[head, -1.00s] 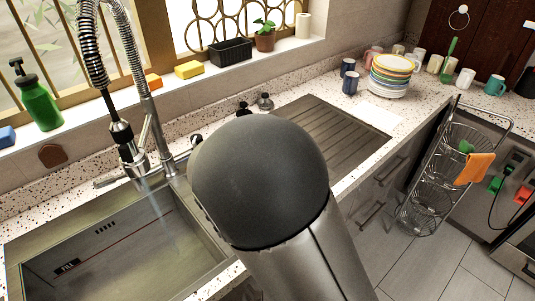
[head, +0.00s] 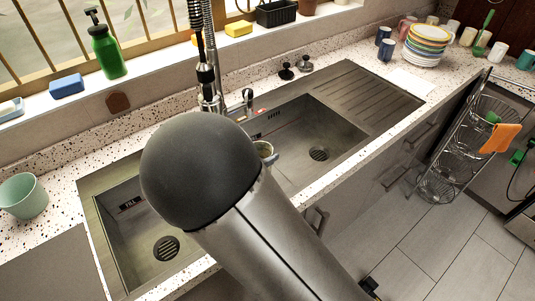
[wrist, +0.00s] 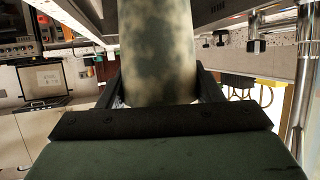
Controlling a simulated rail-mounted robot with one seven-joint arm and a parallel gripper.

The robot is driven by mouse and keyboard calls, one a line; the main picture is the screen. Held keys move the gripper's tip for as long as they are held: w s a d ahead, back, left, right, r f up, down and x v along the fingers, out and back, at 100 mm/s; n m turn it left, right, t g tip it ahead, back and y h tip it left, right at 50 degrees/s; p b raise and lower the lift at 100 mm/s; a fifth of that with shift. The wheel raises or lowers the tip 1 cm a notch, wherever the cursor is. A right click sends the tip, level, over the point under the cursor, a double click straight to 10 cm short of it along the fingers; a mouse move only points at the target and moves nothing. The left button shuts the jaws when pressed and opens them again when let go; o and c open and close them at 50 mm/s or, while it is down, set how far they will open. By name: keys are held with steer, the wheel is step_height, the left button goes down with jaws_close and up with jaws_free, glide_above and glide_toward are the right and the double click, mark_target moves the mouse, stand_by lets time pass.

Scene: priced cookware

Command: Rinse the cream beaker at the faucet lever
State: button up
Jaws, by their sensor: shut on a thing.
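In the wrist view a mottled cream and dark-green beaker (wrist: 158,45) stands between the fingers of my gripper (wrist: 160,88), which is shut on it. In the head view my arm hides the gripper. A light rim (head: 265,149) shows at the arm's right edge, over the sink; I cannot tell for sure that it is the held beaker. The faucet (head: 208,75) rises behind my arm, its lower part partly hidden. A lever-like handle (head: 247,98) shows to its right. No running water is visible now.
The sink has a left basin (head: 125,235), a right basin (head: 345,130) and a drainboard (head: 372,92). A mint cup (head: 22,196) stands on the left counter. Plates (head: 427,45) and mugs stand at the back right. Bottle (head: 106,48) and sponges line the sill.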

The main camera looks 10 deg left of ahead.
steer(key=w+a+f, duration=0.2)
steer(key=w+a, duration=0.1)
steer(key=a, duration=0.7)
steer(key=shift+w+a, duration=0.25)
steer(key=shift+w, duration=0.15)
steer(key=shift+f, duration=0.1)
steer(key=shift+w+p, duration=0.15)
steer(key=shift+p, duration=0.2)
steer(key=shift+w+d, duration=0.2)
steer(key=shift+w, duration=0.2)
steer(key=shift+s, duration=0.2)
steer(key=shift+s+a+p, duration=0.2)
steer(key=shift+s+p, duration=0.15)
steer(key=shift+p, duration=0.05)
steer(key=shift+w, duration=0.1)
steer(key=shift+w+d, duration=0.2)
steer(key=shift+w, duration=0.25)
